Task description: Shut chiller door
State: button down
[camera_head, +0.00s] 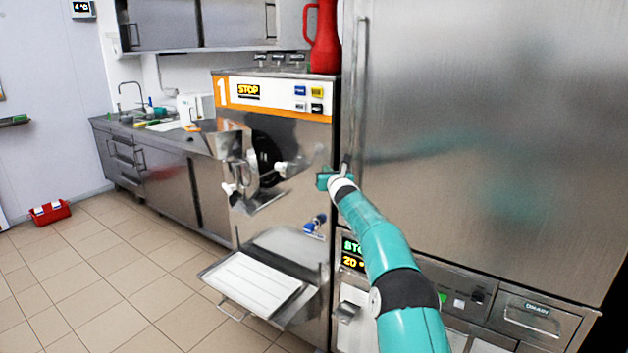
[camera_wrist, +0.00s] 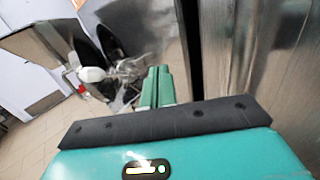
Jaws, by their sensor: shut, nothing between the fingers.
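The chiller door (camera_head: 490,130) is a large brushed-steel panel filling the right of the head view. A long vertical handle (camera_head: 360,85) runs along its left edge. The door looks flush with its cabinet, though I cannot tell whether a small gap remains. My gripper (camera_head: 328,178) is shut and empty beside the lower end of the handle, at the door's left edge. In the wrist view the two green fingers (camera_wrist: 157,85) are together, and the steel door surface (camera_wrist: 285,65) stands to their right. Whether the fingers touch the door or handle is unclear.
A batch freezer (camera_head: 275,130) with an orange-and-white panel stands just left of the chiller, its white tray shelf (camera_head: 258,282) jutting forward. A red jug (camera_head: 323,40) sits on top. A red toolbox (camera_head: 50,212) lies on the tiled floor, which is open at lower left.

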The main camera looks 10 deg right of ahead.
jog(key=s+a+r+n+y, duration=0.1)
jog(key=s+a+r+n, duration=0.1)
jog(key=s+r+n, duration=0.3)
jog(key=s+a+r+n+g+y, duration=0.1)
jog(key=s+a+r+n+y, duration=0.15)
jog(key=s, duration=0.55)
jog(key=s+a+r+n+y, duration=0.1)
jog(key=s+a+r+n, duration=0.2)
jog(key=s, duration=0.3)
jog(key=s+a+r+n+g+y, duration=0.15)
jog(key=s+n+g, duration=0.35)
jog(key=s+n, duration=0.7)
jog(key=s+f+n+g+h, duration=0.1)
jog(key=s+f+n+g, duration=0.15)
jog(key=s, duration=0.75)
jog(key=s+f+n+g+h, duration=0.1)
jog(key=s+f+n, duration=0.25)
jog(key=s, duration=0.75)
jog(key=s+d+f+n+g+h, duration=0.1)
jog(key=s+d+f+n+h, duration=0.2)
jog(key=s, duration=0.5)
jog(key=s+d+f+n+g+h, duration=0.1)
jog(key=s+d+f+n+h, duration=0.2)
jog(key=s+d+f, duration=0.3)
jog(key=shift+s+d+f+g+h, duration=0.15)
jog(key=shift+s+f+g+h, duration=0.2)
jog(key=shift+s+f, duration=0.65)
